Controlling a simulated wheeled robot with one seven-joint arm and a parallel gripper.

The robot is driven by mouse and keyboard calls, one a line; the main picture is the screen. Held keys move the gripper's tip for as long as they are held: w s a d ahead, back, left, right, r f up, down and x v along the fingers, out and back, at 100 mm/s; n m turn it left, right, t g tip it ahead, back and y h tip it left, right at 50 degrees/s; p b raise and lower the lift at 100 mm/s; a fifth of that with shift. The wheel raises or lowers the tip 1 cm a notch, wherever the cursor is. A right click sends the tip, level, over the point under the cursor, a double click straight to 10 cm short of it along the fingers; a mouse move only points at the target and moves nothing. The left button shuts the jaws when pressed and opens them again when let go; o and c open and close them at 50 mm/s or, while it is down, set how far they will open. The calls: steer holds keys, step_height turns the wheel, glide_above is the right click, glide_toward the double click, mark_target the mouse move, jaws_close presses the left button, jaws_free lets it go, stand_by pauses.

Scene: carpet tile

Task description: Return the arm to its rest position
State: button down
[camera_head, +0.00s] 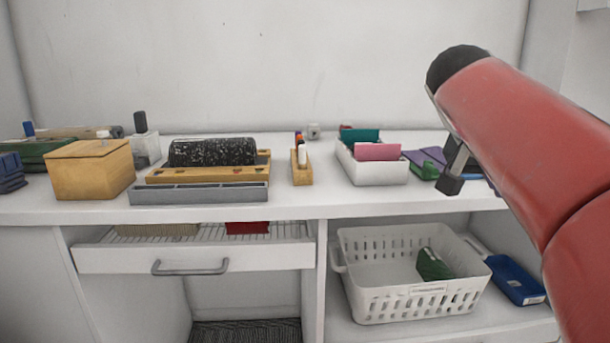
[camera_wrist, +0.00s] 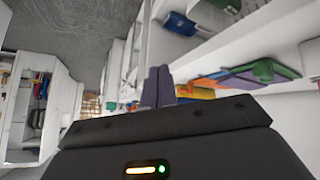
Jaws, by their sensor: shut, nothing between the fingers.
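My arm (camera_head: 520,130) is red with a dark end and reaches in from the right in the head view, raised in front of the right part of the desk. My gripper (camera_head: 455,168) hangs below its far end, mostly hidden by the arm. In the wrist view the two purple-grey fingers of my gripper (camera_wrist: 158,88) stand together, shut with nothing between them. Whether the gripper touches the items behind it cannot be told from the head view, but in the wrist view the fingers look clear of them.
The white desk (camera_head: 320,205) holds a wooden box (camera_head: 91,170), a grey tray (camera_head: 198,193), a pen holder (camera_head: 302,168) and a white bin (camera_head: 372,171) of cards. Below are a slightly open drawer (camera_head: 197,260), a white basket (camera_head: 400,302) and a blue item (camera_head: 515,280).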

steer(key=s+a+f+n+y, duration=0.2)
steer(key=s+a+f+n, duration=0.1)
steer(key=f, duration=0.5)
steer(key=s+a+f+n+t+y, duration=0.1)
steer(key=s+a+f+n+y, duration=0.2)
steer(key=s+a+f, duration=0.3)
steer(key=s+a+f+n+y, duration=0.2)
steer(key=s+a+f, duration=0.3)
steer(key=f, duration=0.6)
steer(key=shift+s+a+f+n+t, duration=0.25)
steer(key=shift+s+n+t, duration=0.15)
steer(key=shift+s+n, duration=0.35)
steer(key=shift+s, duration=0.1)
